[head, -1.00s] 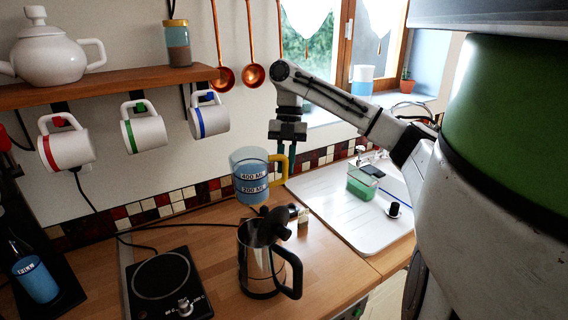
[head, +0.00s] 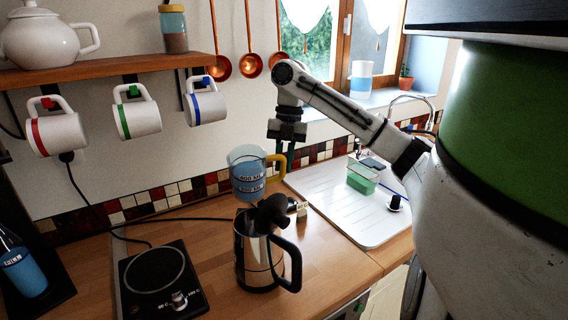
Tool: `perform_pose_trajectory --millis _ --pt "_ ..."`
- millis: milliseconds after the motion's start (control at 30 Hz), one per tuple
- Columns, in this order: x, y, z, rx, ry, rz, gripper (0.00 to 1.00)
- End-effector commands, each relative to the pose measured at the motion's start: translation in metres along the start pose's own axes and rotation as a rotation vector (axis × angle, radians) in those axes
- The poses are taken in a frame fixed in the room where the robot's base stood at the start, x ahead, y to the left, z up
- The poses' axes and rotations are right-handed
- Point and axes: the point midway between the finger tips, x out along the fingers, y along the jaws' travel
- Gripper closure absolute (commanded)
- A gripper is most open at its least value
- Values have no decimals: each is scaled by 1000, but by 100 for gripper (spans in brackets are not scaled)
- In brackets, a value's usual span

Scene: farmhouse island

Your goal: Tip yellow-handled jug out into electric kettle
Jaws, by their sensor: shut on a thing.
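The yellow-handled jug (head: 247,178) is clear with blue liquid in it and volume marks on its side. It hangs in the air above the electric kettle, close to upright with a slight tilt. My gripper (head: 285,158) is shut on its yellow handle, at the jug's right side. The electric kettle (head: 254,262) is steel with a black handle on its right. It stands on the wooden counter, with its black lid raised at the top right. The jug's base is just above the kettle's top. The kettle's inside is mostly hidden.
A hot plate (head: 160,280) lies left of the kettle. A white drainer (head: 345,205) with a green-filled container (head: 361,180) is at the right. Mugs (head: 137,112) hang under the shelf (head: 110,68) at the left. Copper ladles (head: 251,64) hang on the wall behind.

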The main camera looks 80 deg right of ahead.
Motion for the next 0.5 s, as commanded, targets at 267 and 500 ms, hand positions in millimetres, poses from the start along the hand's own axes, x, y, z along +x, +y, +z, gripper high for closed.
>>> perform_pose_trajectory --millis 267,500 --pt "-2 1 1 -16 -91 28 100" --pt "1 0 3 -23 -139 43 100"
